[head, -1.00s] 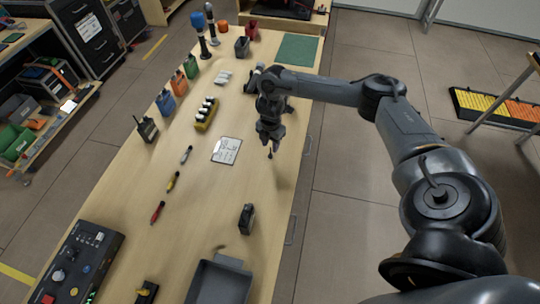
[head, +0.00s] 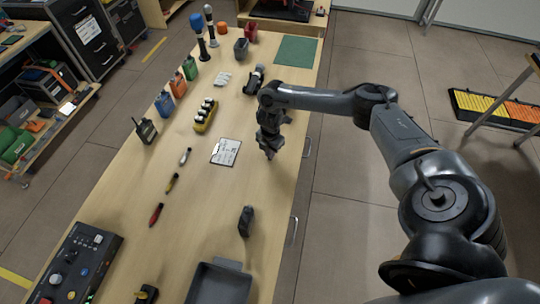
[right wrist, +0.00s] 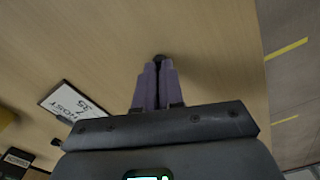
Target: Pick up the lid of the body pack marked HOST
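A card marked HOST (right wrist: 72,102) lies flat on the bench. It also shows in the head view (head: 226,151), left of my right gripper (head: 268,148). In the right wrist view the two purple fingers of my right gripper (right wrist: 158,80) point down at the bench and stand close together, with a thin gap. A small dark thing (right wrist: 158,58) shows at their tips; I cannot tell whether it is gripped or what it is. No pack with a readable HOST mark or separate lid can be made out. My left gripper is not in view.
A small black upright device (head: 245,221) and a grey tray (head: 219,283) stand nearer on the bench (head: 200,225). The bench's right edge is close to my gripper.

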